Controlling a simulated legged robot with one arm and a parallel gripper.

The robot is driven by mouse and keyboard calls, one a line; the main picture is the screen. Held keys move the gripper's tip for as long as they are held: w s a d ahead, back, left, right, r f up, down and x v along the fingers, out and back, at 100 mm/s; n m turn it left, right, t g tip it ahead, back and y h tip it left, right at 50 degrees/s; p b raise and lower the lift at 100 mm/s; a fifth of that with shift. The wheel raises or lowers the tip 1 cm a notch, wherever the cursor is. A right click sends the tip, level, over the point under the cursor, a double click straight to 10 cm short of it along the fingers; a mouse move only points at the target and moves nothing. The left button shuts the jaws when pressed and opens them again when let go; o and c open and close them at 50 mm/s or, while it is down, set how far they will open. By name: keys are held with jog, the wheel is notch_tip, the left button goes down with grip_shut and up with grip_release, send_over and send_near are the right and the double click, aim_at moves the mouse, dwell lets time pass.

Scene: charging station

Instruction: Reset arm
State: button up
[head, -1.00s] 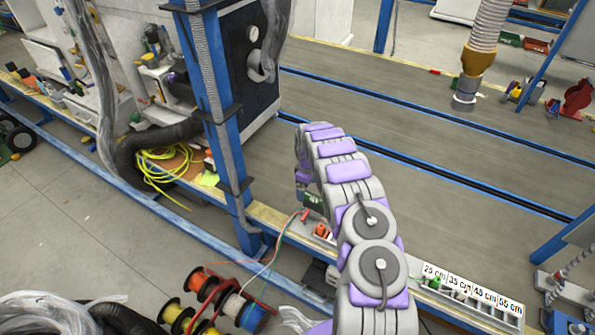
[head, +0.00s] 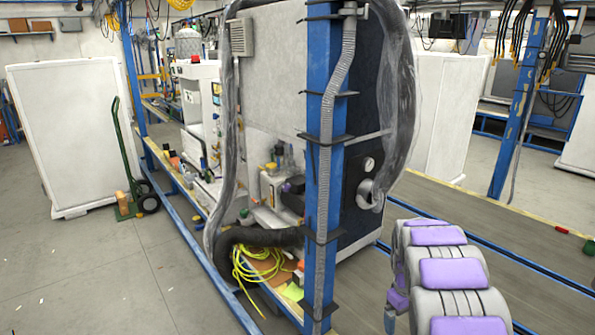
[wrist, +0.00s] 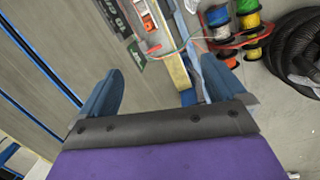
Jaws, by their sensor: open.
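In the wrist view my gripper (wrist: 158,92) points down at the station's edge. Its two blue fingers stand wide apart with nothing between them. The lower edge of the view is filled by its dark bar and purple body. In the head view my arm, grey with purple pads, rises at the lower right; the gripper itself cannot be made out there.
A blue post (head: 322,170) with a ribbed hose stands just left of my arm. A large grey machine (head: 275,70) is behind it. Yellow cable (head: 255,265) lies at its foot. The wrist view shows cable spools (wrist: 245,25) and a black hose (wrist: 300,45). Floor at left is open.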

jog(key=s+a+r+m, duration=0.1)
jog(key=s+a+r, duration=0.3)
jog(key=s+r, duration=0.4)
jog(key=s+a+r+m, duration=0.2)
jog(key=s+a+r, duration=0.3)
jog(key=s, duration=0.6)
jog(key=s+a+r, duration=0.1)
jog(key=s+a, duration=0.2)
jog(key=s, duration=0.7)
jog(key=s+a+m+g+y, duration=0.1)
jog(key=s+a, duration=0.2)
jog(key=s, duration=0.8)
jog(key=shift+r, duration=0.35)
jog(key=shift+c, duration=0.4)
